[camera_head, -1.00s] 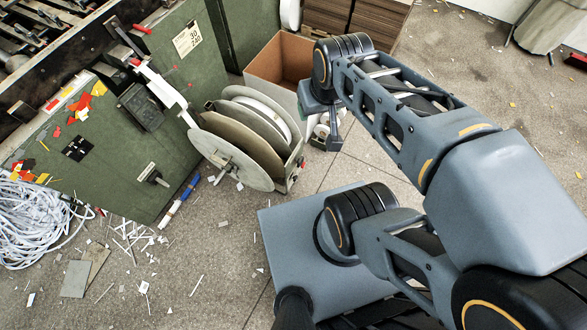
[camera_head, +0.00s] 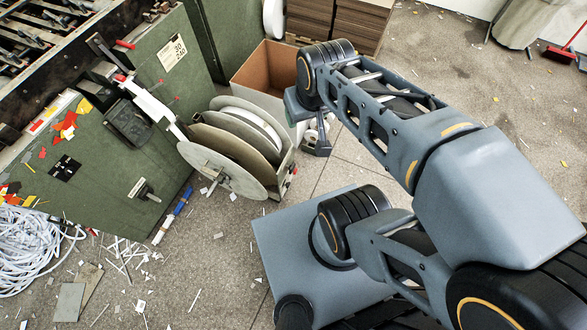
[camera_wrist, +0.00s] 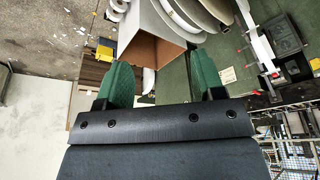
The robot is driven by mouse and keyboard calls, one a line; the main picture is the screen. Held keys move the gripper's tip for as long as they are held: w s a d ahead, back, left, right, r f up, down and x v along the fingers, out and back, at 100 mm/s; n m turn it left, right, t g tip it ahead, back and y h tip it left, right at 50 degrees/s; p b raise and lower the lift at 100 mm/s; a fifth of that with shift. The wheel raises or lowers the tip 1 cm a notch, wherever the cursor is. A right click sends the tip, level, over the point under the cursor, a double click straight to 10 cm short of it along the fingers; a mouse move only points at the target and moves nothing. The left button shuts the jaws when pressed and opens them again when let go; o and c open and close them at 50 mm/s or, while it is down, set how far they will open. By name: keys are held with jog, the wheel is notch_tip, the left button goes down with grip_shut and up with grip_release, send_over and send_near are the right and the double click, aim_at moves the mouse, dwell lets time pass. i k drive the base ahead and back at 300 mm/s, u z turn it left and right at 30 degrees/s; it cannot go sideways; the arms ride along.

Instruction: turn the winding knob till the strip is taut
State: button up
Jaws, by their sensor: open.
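A reel (camera_head: 208,168) with large grey discs stands on the floor against the green machine. A white strip (camera_head: 155,107) runs from the machine's panel down toward the reel; I cannot tell how tight it is. A small dark knob or handle (camera_head: 147,191) sticks out low on the green panel, and small red-tipped parts (camera_head: 289,176) show on the reel's right side. I cannot tell which is the winding knob.
An open cardboard box (camera_head: 268,75) stands behind the reel, near my gripper. Stacked brown board (camera_head: 362,22) is at the back. Tangled white strip (camera_head: 28,248) lies at the left, and scraps litter the floor. A red broom (camera_head: 562,52) is at the far right.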

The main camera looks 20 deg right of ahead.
aim_at(291, 168)
jog(key=z, duration=2)
jog(key=k, duration=1)
jog(key=u, duration=1.4)
jog(key=i, duration=0.5)
jog(key=u, duration=0.1)
